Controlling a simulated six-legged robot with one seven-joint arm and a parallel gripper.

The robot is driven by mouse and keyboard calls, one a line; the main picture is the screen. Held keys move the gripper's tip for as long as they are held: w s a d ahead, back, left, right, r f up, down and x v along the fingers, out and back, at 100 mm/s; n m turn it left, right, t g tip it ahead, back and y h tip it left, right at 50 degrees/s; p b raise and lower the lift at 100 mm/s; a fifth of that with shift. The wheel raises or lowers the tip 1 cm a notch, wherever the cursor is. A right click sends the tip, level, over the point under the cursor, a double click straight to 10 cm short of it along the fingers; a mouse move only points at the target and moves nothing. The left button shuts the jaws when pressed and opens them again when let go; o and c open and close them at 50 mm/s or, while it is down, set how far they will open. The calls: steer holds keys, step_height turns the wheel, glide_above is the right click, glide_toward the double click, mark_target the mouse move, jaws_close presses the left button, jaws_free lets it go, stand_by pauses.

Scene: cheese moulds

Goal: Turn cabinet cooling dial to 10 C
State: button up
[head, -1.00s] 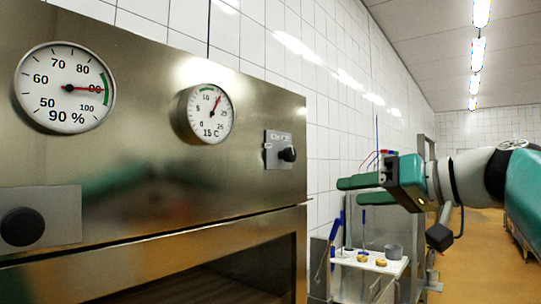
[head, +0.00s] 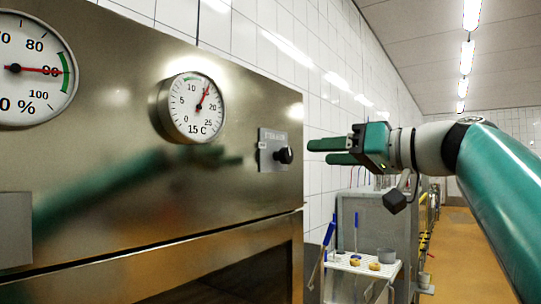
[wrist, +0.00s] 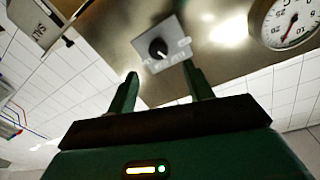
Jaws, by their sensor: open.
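The cooling dial is a small black knob (head: 284,155) on a grey plate (head: 268,138) at the right end of the steel cabinet front. The plate's lettering is too small to read. The round temperature gauge (head: 195,108) left of it has a red needle and reads 15 C. My gripper (head: 320,152) is open and empty, just right of the knob and apart from it. In the wrist view, the knob (wrist: 158,47) shows beyond the gap between my two green fingers (wrist: 160,73), with a pale mark on it.
A humidity gauge (head: 35,70) reading about 90 % sits at the left on the steel cabinet (head: 110,110). A white cart (head: 345,265) with small items stands below my gripper, before a grey cabinet (head: 385,220). The tiled wall runs behind; orange floor is open at right.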

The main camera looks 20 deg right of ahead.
mark_target(291, 156)
steer(key=x, duration=0.8)
steer(key=shift+w+f, duration=0.15)
steer(key=shift+w, duration=0.05)
steer(key=c, duration=0.9)
steer(key=shift+c, duration=0.2)
steer(key=shift+m, duration=0.3)
steer(key=m, duration=0.4)
steer(key=shift+d, duration=0.1)
steer(key=shift+m+g, duration=0.4)
steer(key=shift+m, duration=1.5)
